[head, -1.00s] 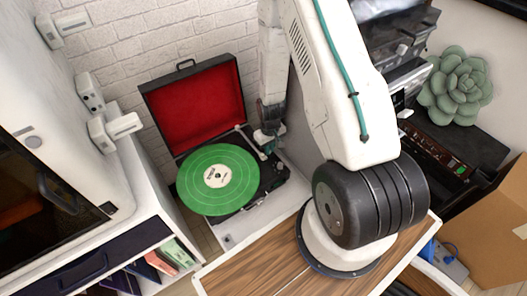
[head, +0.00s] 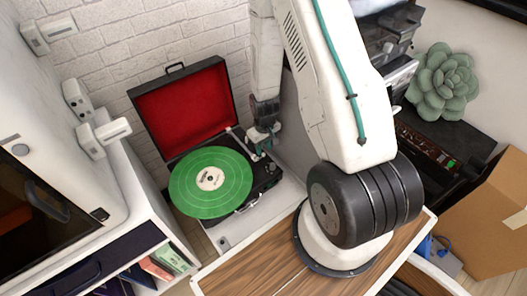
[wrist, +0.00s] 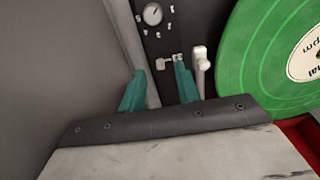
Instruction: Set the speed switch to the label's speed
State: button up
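The record player (head: 232,222) stands open, with a green record (head: 210,205) and its pale label (head: 210,178). In the wrist view part of the label (wrist: 309,55) shows "rpm", but its number is cut off. A small pale slider, likely the speed switch (wrist: 170,62), sits on the black deck beside the pale tonearm end (wrist: 200,60). Its setting is too small to read. My gripper (wrist: 160,82) is open, teal fingers apart, just short of the slider; the right fingertip is close to it. Contact cannot be told. The gripper also shows over the deck's right side (head: 262,143).
A round dial (wrist: 152,14) with marks lies beyond the slider. The raised red-lined lid (head: 185,105) stands behind the record. A white cabinet (head: 60,130) is at left; a green succulent (head: 443,85) and a cardboard box (head: 490,225) are at right.

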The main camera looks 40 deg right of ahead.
jog(key=shift+d+r, duration=0.1)
jog(key=shift+r, duration=2.15)
jog(key=s+a+g, duration=0.1)
jog(key=s+g, duration=0.1)
jog(key=s, duration=0.2)
notch_tip(320, 180, up, 24)
jog(key=m+g, duration=0.1)
send_over(264, 154)
jog(key=s+a, duration=0.7)
jog(key=s, duration=0.4)
jog(key=s+a+r+t, duration=0.2)
jog(key=s+r, duration=0.3)
jog(key=r, duration=0.3)
jog(key=s+a+r+n+t, duration=0.1)
jog(key=s+a+r+t, duration=0.1)
jog(key=s+r, duration=0.4)
notch_tip(264, 154, up, 3)
jog(key=shift+a+f, duration=0.2)
jog(key=shift+a, duration=0.55)
